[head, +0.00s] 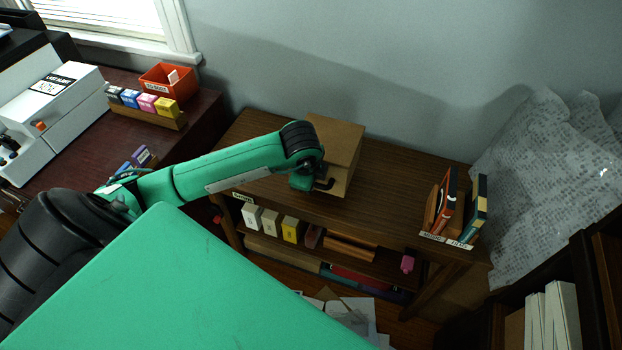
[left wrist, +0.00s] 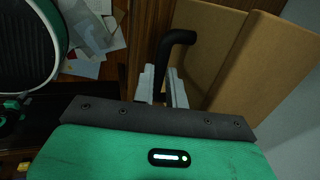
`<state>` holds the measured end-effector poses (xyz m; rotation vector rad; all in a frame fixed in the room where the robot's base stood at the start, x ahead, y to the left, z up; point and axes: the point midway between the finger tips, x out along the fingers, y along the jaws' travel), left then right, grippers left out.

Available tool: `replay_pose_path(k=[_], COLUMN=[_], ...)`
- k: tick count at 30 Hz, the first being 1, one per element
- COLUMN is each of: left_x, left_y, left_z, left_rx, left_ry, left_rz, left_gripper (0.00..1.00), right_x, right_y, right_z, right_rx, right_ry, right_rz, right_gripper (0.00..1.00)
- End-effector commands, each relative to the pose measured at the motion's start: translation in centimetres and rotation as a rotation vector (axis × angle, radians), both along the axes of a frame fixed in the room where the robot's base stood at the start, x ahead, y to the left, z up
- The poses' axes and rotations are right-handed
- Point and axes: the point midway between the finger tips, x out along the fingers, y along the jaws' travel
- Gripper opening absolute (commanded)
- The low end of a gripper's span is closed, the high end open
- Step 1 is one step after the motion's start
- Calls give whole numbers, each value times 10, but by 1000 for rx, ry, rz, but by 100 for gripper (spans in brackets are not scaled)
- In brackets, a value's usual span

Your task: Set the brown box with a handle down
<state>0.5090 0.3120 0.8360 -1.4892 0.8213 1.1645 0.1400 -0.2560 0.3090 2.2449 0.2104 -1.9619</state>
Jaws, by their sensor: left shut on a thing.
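The brown box (head: 342,138) is at the wooden desk (head: 400,165), near its back left part. In the head view I cannot tell for certain whether its underside touches the desk top. In the left wrist view the box (left wrist: 205,28) fills the upper right, and its dark curved handle (left wrist: 176,40) runs down between my fingers. My left gripper (left wrist: 162,82) is shut on that handle. In the head view my left gripper (head: 308,182) is at the near left side of the box, partly hidden by my arm. My right gripper is not in view.
Upright books (head: 458,208) stand at the desk's right end. Small cartons (head: 270,222) line the shelf below. A red bin (head: 168,82) and ink boxes (head: 143,103) are on the left table. Papers (head: 345,312) lie on the floor. The desk's middle is clear.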

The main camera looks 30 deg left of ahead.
Motion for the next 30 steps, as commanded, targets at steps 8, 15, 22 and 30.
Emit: replay_pose_path(k=[8,15,22,30], left_x=[0,0,-1,-1], left_y=[0,0,0,0], left_z=[-36,-43,-44,-41], left_rx=[1,0,0,0], left_ry=[0,-1,1,-1], left_rz=[0,-1,-1,0], left_gripper=[0,0,36,36], right_x=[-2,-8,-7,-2], right_y=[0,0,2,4], right_z=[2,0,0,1], right_rx=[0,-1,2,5], right_ry=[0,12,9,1], right_rz=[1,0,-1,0], right_gripper=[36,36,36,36])
